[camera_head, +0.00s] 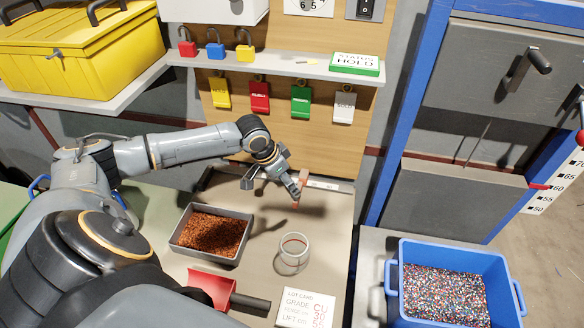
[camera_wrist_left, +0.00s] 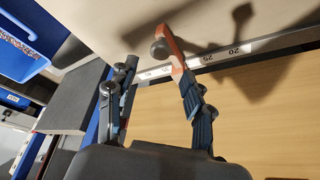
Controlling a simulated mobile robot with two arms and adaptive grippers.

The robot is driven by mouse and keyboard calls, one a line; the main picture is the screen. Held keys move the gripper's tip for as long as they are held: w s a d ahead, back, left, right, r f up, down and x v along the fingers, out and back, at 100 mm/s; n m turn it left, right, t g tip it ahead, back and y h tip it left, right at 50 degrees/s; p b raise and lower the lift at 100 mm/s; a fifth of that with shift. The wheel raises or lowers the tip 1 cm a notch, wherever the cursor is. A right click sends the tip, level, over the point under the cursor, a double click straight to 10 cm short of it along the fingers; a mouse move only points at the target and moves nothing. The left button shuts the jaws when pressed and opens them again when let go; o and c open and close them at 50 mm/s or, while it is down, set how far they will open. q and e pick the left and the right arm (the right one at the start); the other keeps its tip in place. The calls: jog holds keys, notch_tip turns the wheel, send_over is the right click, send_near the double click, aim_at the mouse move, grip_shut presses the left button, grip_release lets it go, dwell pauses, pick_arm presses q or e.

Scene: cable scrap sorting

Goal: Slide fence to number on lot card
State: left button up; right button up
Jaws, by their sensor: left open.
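The orange fence (camera_head: 304,178) stands at the scale rail (camera_head: 325,185) at the back of the bench. In the left wrist view the fence (camera_wrist_left: 175,48) has a dark round knob (camera_wrist_left: 160,49). The scale strip (camera_wrist_left: 215,57) shows 25 and 20 to its right; the number at the fence is hidden. My left gripper (camera_head: 294,190) is at the fence, its fingers (camera_wrist_left: 157,70) apart. The right finger overlaps the fence's lower end; I cannot tell whether they touch. The lot card (camera_head: 293,312) at the front appears to read fence 30. My right gripper is out of view.
A tray of copper granules (camera_head: 178,243), a glass jar (camera_head: 294,262) and a red scoop (camera_head: 211,288) are on the bench. A blue bin (camera_head: 393,295) of mixed granules stands right. Bare bench lies between tray and jar.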

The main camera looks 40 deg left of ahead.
pick_arm(q)
jog(key=v, duration=0.5)
jog(key=shift+s+r, duration=0.1)
jog(key=shift+r, duration=0.1)
jog(key=shift+f, duration=0.1)
